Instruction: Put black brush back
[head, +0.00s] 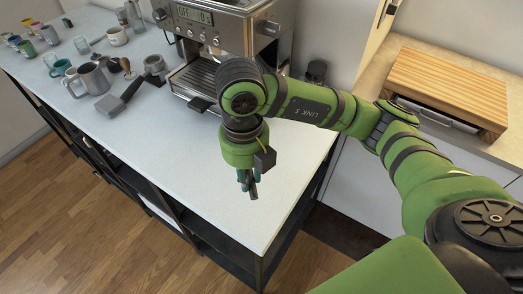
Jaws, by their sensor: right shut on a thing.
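My right gripper (246,180) hangs pointing down over the front right part of the white counter (190,170). It is shut on a small dark thing, which looks like the black brush (253,191). Only a short dark end of it shows below the fingers; the rest is hidden by the gripper. I cannot tell whether it touches the counter. My left gripper is not in view.
A steel coffee machine (228,30) stands at the back, partly behind my arm. A steel jug (91,79), a dark-handled tool (121,97) and several cups stand to the left. A wooden board (450,80) lies at the right. The counter's front middle is clear.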

